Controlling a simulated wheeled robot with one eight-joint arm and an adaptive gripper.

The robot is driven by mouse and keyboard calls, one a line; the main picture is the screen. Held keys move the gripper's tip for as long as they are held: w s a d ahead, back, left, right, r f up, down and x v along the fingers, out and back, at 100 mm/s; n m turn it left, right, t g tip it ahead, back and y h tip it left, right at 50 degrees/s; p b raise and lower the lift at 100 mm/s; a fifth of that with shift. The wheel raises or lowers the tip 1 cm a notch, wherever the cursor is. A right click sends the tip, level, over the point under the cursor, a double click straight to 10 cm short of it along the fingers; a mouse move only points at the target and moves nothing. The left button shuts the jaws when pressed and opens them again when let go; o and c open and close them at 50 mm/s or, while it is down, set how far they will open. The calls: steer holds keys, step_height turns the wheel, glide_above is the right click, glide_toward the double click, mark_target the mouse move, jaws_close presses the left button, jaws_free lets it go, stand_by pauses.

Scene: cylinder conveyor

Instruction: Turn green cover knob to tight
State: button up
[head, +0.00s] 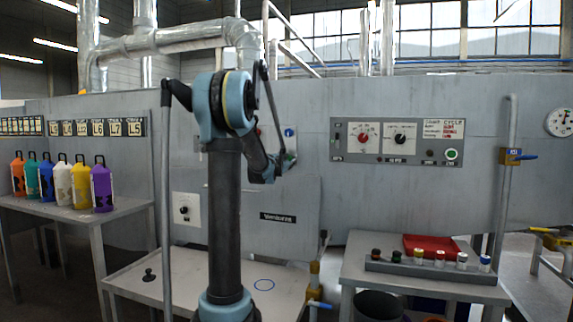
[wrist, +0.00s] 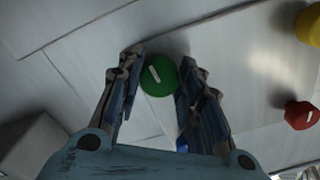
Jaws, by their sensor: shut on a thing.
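The green cover knob (wrist: 158,78) is a round green disc with a short pale mark across its face. It sits between the fingers of my gripper (wrist: 160,61) in the wrist view, on a grey metal panel. The fingers are shut on it, one at each side. The pale mark runs at a slant. In the head view my gripper (head: 286,161) is against the grey machine wall, and the knob cannot be made out clearly there.
In the wrist view a red knob (wrist: 300,115) and a yellow knob (wrist: 309,26) stand to the right. In the head view a control panel (head: 378,158) is right of my arm. A table (head: 130,265) stands in front, and colored bottles (head: 102,186) stand at left.

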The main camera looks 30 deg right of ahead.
steer(key=o, duration=1.1)
steer(key=shift+c, duration=0.2)
steer(key=v, duration=1.2)
